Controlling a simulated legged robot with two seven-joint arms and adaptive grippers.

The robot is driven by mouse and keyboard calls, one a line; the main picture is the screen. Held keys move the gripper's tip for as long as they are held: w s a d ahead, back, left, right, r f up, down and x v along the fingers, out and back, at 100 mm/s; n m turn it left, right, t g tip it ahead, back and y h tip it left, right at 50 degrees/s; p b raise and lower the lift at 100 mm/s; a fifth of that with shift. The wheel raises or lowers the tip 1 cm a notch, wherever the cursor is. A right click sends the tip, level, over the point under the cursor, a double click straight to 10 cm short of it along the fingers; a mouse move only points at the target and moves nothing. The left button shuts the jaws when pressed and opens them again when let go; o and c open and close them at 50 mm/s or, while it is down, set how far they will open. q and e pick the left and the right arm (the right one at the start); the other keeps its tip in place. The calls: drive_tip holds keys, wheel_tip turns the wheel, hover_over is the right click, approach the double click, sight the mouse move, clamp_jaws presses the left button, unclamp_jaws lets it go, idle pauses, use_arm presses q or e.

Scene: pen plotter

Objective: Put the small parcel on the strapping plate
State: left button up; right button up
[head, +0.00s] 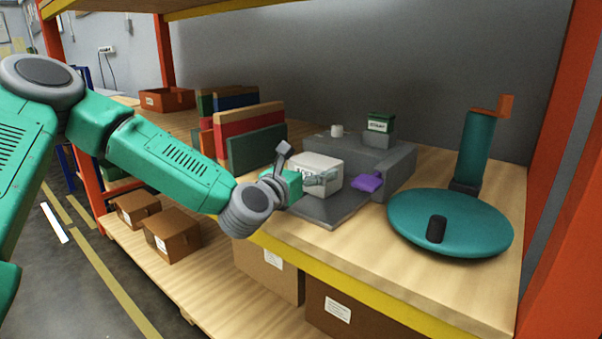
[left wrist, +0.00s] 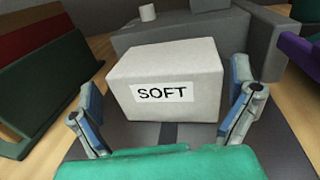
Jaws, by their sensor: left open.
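The small parcel is a pale grey-white box (head: 318,163) on the shelf, in front of the grey machine. In the left wrist view the parcel (left wrist: 165,72) carries a label reading SOFT and appears to rest on a flat dark grey plate with a seam. The plate, seemingly the strapping plate (head: 325,211), also shows in the left wrist view (left wrist: 282,150). My left gripper (head: 312,178) is open, its fingers on either side of the parcel's near part. In the left wrist view a gap shows beside each finger. My right gripper is out of view.
The grey machine (head: 400,168) has a purple part (head: 367,183), and a green box (head: 380,122) on top. Coloured upright panels (head: 257,147) stand left, close to my arm. Orange posts (head: 565,175) bound the shelf.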

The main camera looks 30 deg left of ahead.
use_arm(q)
drive_tip(key=s, duration=0.4)
drive_tip(key=s+p, duration=0.1)
drive_tip(key=s, duration=0.3)
drive_tip(key=s+d+p, duration=0.1)
drive_tip(key=s, duration=0.3)
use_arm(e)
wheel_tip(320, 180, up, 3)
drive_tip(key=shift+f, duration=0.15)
